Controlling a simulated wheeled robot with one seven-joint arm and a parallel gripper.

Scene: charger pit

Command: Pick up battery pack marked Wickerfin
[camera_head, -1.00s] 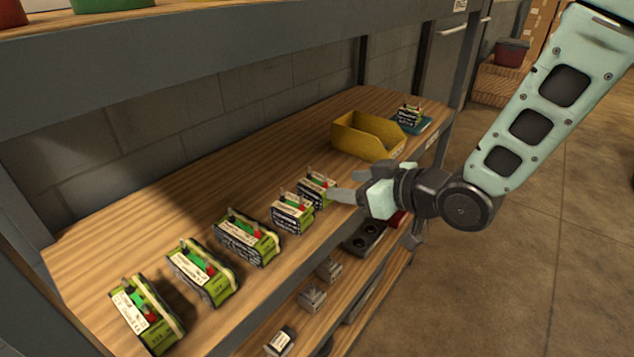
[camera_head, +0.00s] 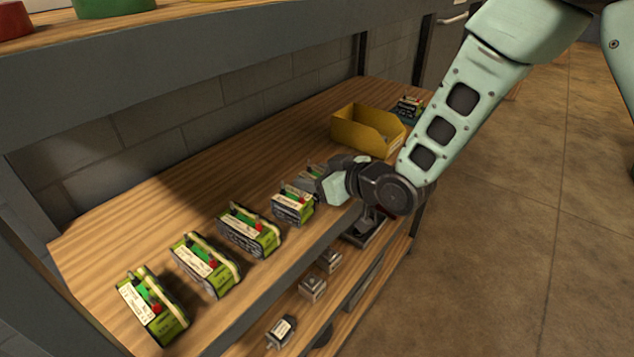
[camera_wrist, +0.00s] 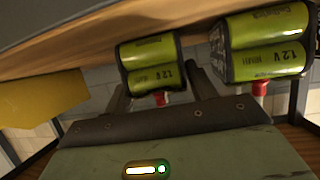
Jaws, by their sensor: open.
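A row of green-and-black battery packs with white labels stands on the wooden shelf. I cannot read the name Wickerfin on any of them. The neighbouring pack (camera_wrist: 262,48) is right of the fingers. Three more packs (camera_head: 250,230), (camera_head: 206,264), (camera_head: 152,305) stand nearer the left.
A yellow bin (camera_head: 368,132) stands beyond the row and shows in the wrist view (camera_wrist: 40,100). Another pack (camera_head: 408,106) sits at the shelf's far end. A lower shelf holds small grey items (camera_head: 312,288). A grey beam (camera_head: 200,75) runs above; open floor lies right.

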